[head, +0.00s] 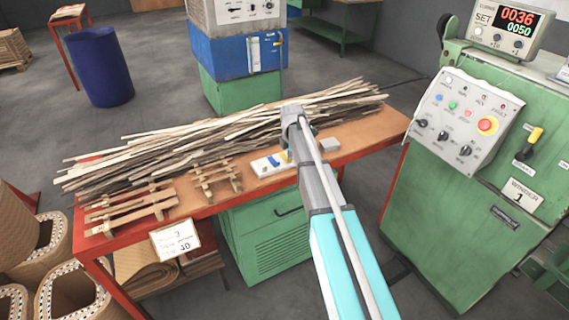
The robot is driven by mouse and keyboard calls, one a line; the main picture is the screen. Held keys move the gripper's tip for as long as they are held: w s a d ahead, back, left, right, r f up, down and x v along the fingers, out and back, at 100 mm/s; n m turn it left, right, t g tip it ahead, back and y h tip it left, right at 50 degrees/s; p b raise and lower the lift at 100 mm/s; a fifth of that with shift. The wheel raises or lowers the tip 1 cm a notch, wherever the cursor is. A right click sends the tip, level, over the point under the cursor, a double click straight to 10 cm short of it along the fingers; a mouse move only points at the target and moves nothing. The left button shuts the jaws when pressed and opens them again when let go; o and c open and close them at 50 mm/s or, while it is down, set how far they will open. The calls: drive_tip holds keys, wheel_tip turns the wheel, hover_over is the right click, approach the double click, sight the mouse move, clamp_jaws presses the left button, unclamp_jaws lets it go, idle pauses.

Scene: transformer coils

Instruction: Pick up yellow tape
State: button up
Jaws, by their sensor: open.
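A small yellow piece (286,156), which looks like the yellow tape, is at the right end of a white holder (259,168) on the workbench. My arm partly covers it on its right. A blue piece (272,161) sits beside it in the same holder. My gripper (291,132) is at the far end of my arm, over the bench and close to the yellow piece. Its fingers are mostly hidden by my arm, and nothing is seen held in it. I cannot tell the exact gap to the yellow piece.
The red-edged workbench (365,133) carries a long heap of wooden strips (190,142) behind the holder. Wooden frames (130,208) lie left, and a grey block (328,145) lies right. A green winder machine (450,200) stands right. Bare bench remains at the right end.

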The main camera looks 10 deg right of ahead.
drive_tip(key=shift+f, duration=0.1)
idle(0.5)
clamp_jaws()
